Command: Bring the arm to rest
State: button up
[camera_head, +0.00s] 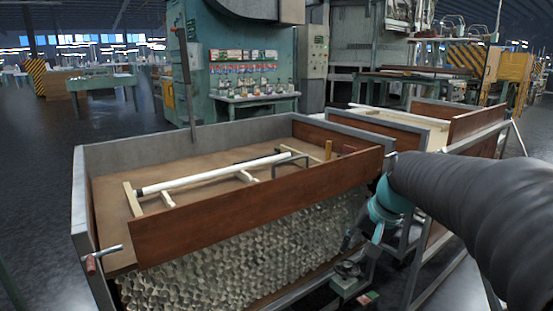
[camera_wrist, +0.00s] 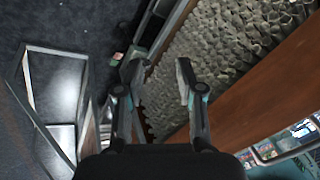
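My gripper (camera_wrist: 158,72) is open in the wrist view, its two dark fingers apart with nothing between them. In the head view my arm reaches in from the right and bends down at a teal joint, with the gripper low in front of the wooden-sided bin. The gripper's fingertips are small and dark there. A long white tube (camera_head: 215,174) lies across wooden supports inside the bin (camera_head: 230,219), away from my gripper.
Below the bin's front board is a honeycomb-like mass of pale tube ends (camera_head: 235,253), close to my gripper in the wrist view (camera_wrist: 228,35). A second wooden-sided bin (camera_head: 478,122) stands behind at the right. Dark open floor (camera_head: 45,150) lies at the left.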

jog(key=s+a+f+n+t+h, duration=0.1)
jog(key=s+n, duration=0.1)
jog(key=s, duration=0.8)
jog(key=s+a+f+n+h, duration=0.1)
jog(key=s+f+n, duration=0.1)
jog(key=s, duration=0.9)
jog(key=shift+s+f+n+t+h, duration=0.25)
jog(key=shift+s+n+t+h, duration=0.05)
jog(key=shift+t+h, duration=0.1)
jog(key=shift+a, duration=0.1)
